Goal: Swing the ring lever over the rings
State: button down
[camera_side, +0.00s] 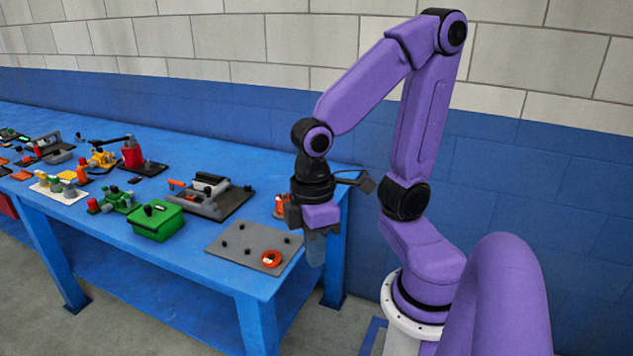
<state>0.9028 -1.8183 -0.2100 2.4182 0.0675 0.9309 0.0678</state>
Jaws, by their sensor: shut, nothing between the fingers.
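A flat grey panel (236,248) with several dark pegs lies at the near right end of the blue table. I cannot make out for sure which part is the ring lever. My gripper (318,234) is shut and empty, pointing down just right of the panel and above its level, near the table's right edge. It is apart from the ring.
A small orange part (280,206) stands behind my gripper, partly hidden by it. A green box (157,222) and a grey fixture on a dark plate (232,203) stand left of and behind the panel. Several other fixtures fill the table's left. The blue table (205,274) ends close to the panel.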

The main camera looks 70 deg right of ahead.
jog(key=w+d+m+g+y, duration=0.1)
jog(key=w+d+m, duration=0.2)
jog(key=w+m, duration=0.4)
jog(key=w+d+m+y, duration=0.1)
jog(key=w+d+m, duration=0.2)
jog(key=w+m, duration=0.4)
jog(key=w+d+f+m+t+y, duration=0.1)
jog(key=w+d+f+m+y, duration=0.1)
jog(key=w+d+m, duration=0.45)
jog(key=w+d+f+m+t+y, duration=0.1)
jog(key=w+d+f+m, duration=0.2)
jog(key=d, duration=0.7)
jog(key=s+d+f+m+t, duration=0.15)
jog(key=d+m, duration=0.35)
jog(key=d, duration=0.5)
jog(key=d+f+m+t, duration=0.1)
jog(key=d+m+t, duration=0.3)
jog(key=d, duration=0.5)
jog(key=s+d+f+m+t+h, duration=0.1)
jog(key=s+d+f+m, duration=0.1)
jog(key=s+d+m, duration=0.2)
jog(key=s+d+f+m+t+h, duration=0.1)
jog(key=s+d+m, duration=0.3)
jog(key=d, duration=0.7)
jog(key=shift+s+d+f, duration=0.15)
jog(key=shift+s+f, duration=0.2)
jog(key=shift+s, duration=0.8)
